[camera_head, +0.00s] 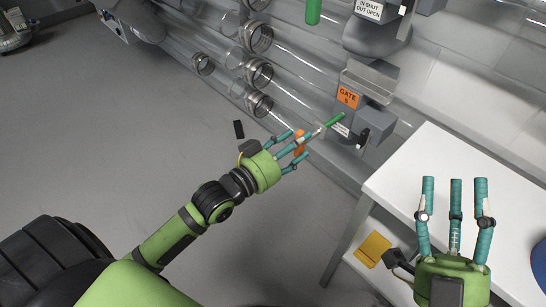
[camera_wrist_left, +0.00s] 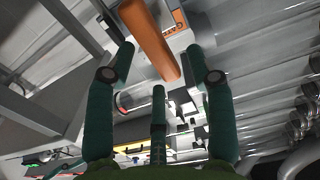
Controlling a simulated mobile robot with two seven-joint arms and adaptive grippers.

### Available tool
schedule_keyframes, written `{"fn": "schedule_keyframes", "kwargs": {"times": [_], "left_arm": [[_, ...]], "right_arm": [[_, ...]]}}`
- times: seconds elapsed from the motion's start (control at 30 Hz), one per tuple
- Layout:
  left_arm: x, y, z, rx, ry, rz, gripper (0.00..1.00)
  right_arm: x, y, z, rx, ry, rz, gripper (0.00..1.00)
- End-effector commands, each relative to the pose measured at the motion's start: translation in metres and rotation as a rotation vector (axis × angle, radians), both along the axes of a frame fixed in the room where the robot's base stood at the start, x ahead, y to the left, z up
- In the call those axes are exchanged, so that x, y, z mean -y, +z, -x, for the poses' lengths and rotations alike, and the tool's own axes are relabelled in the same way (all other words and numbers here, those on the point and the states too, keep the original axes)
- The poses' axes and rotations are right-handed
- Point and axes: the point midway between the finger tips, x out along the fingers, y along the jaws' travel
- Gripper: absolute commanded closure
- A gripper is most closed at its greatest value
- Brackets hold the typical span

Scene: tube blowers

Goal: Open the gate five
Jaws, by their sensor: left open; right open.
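The gate unit (camera_head: 372,122) is a grey housing on the transparent tubes, with an orange label (camera_head: 348,96) reading GATE and a small digit. A thin rod with a green end (camera_head: 334,120) sticks out from it toward my left gripper. An orange handle piece (camera_head: 300,138) lies at the fingers of my left gripper (camera_head: 298,148). In the left wrist view an orange bar (camera_wrist_left: 150,40) extends between the open fingers, which are not closed on it. Contact cannot be told. My right gripper (camera_head: 455,205) is open and empty above the white table.
The white table (camera_head: 405,185) stands at the right, with a yellow item (camera_head: 373,249) on its lower level. Clear tubes with metal rings (camera_head: 260,104) run along the wall. Another unit marked IN SHUT OUT OPEN (camera_head: 369,10) is above.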

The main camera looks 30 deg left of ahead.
Motion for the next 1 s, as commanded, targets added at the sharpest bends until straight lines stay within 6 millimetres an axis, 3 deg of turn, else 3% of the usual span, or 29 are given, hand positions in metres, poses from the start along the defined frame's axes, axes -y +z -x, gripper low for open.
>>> {"fn": "schedule_keyframes", "kwargs": {"times": [0.2,0.43,0.63,1.0], "left_arm": [[-0.015,-0.002,0.043,-0.006,0.000,-0.002,0.46],[-0.027,-0.001,0.075,-0.005,0.000,-0.002,0.46],[-0.031,0.000,0.087,-0.002,0.000,-0.001,0.46],[-0.032,0.000,0.089,0.000,-0.001,0.000,0.46]], "right_arm": [[0.000,0.000,0.000,0.000,0.000,0.000,0.50],[0.000,0.000,0.000,0.000,0.000,0.000,0.50],[0.000,0.000,0.000,0.000,0.000,0.000,0.50],[0.000,0.000,0.000,0.001,0.000,0.000,0.50]]}}
